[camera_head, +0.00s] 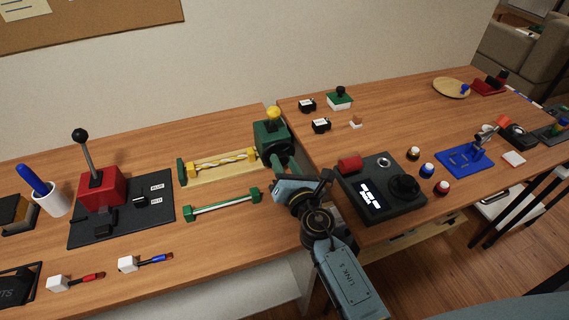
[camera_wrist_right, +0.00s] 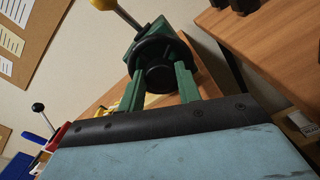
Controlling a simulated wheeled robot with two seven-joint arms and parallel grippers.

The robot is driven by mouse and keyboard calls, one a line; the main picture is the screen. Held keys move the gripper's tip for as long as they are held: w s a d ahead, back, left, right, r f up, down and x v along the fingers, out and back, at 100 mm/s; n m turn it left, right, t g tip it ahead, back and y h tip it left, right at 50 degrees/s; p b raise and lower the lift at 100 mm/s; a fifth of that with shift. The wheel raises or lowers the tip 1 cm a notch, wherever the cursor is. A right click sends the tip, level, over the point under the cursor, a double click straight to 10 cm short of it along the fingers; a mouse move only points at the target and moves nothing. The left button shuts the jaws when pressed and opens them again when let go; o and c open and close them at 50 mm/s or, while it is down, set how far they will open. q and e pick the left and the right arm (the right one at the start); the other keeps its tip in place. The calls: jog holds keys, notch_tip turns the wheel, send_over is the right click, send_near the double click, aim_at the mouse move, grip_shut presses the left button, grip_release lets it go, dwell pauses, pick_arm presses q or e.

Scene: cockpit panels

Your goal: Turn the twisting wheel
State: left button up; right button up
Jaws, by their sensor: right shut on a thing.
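The twisting wheel (camera_head: 271,132) is a dark green device with a yellow ball knob, near the back edge of the left table's right end. In the right wrist view the wheel (camera_wrist_right: 163,47) shows a dark round hub, and a metal rod runs from it to the yellow ball (camera_wrist_right: 103,4). My right gripper (camera_head: 284,164) reaches in from the front. In the right wrist view its two green fingers (camera_wrist_right: 160,77) lie on either side of the dark hub, shut on it. The fingertips are partly hidden against the wheel. My left gripper is in neither view.
Left of the wheel are a yellow twisted bar (camera_head: 222,162), a green-ended rod (camera_head: 222,203) and a red lever box (camera_head: 102,191). Right of my arm is a black panel (camera_head: 380,190) with a red block and knob. A gap separates the tables.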

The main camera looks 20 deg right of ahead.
jog(key=shift+d+m, duration=0.1)
jog(key=shift+m, duration=1)
jog(key=o, duration=1)
jog(key=shift+c, duration=0.2)
jog(key=shift+s, duration=0.1)
